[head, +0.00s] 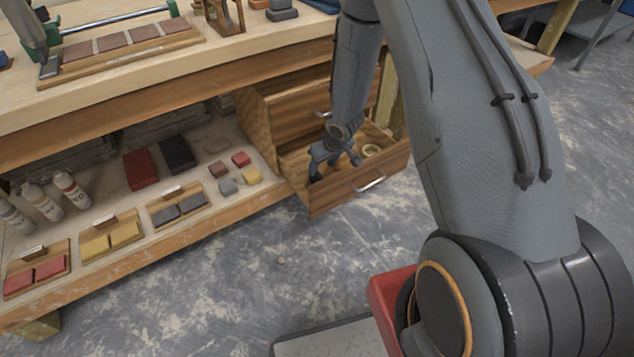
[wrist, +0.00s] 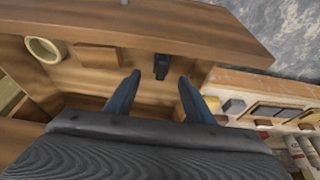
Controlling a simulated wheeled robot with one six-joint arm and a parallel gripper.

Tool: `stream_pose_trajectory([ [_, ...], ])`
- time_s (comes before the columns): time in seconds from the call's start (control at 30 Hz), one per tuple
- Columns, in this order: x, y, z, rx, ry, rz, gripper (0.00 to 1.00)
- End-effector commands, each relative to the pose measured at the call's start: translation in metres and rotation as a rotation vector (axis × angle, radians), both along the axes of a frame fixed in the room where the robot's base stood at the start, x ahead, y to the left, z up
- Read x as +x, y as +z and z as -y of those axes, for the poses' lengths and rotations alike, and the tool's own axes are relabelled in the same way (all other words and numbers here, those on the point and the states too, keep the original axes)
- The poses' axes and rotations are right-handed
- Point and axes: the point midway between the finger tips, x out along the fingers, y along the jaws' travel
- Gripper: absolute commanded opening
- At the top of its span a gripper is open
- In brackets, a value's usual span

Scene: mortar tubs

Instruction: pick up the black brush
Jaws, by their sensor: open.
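The black brush (wrist: 161,66) is a small dark piece inside the open wooden drawer, close to its front wall. In the wrist view it shows beyond and between my fingertips, and I cannot tell how far below them it lies. My gripper (wrist: 160,76) is open, with dark blue fingers on either side of the brush in the picture and nothing held between them. In the head view my gripper (head: 334,160) reaches down into the left part of the drawer (head: 355,190). I cannot clearly tell the brush from my fingers there.
A cream ring-shaped dish (head: 371,150) and a flat wooden block (wrist: 97,57) lie in the drawer. The drawer's walls stand close around my gripper. A low shelf (head: 150,205) at left holds coloured blocks and white bottles (head: 70,190). The workbench top (head: 110,85) overhangs the shelf.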

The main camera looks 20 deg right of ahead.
Motion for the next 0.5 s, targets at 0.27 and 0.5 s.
stream_pose_trajectory([
  [0.27, 0.009, -0.026, -0.004, 0.002, 0.001, 0.0, 0.48],
  [0.5, 0.015, -0.051, -0.008, 0.002, 0.001, -0.001, 0.48],
])
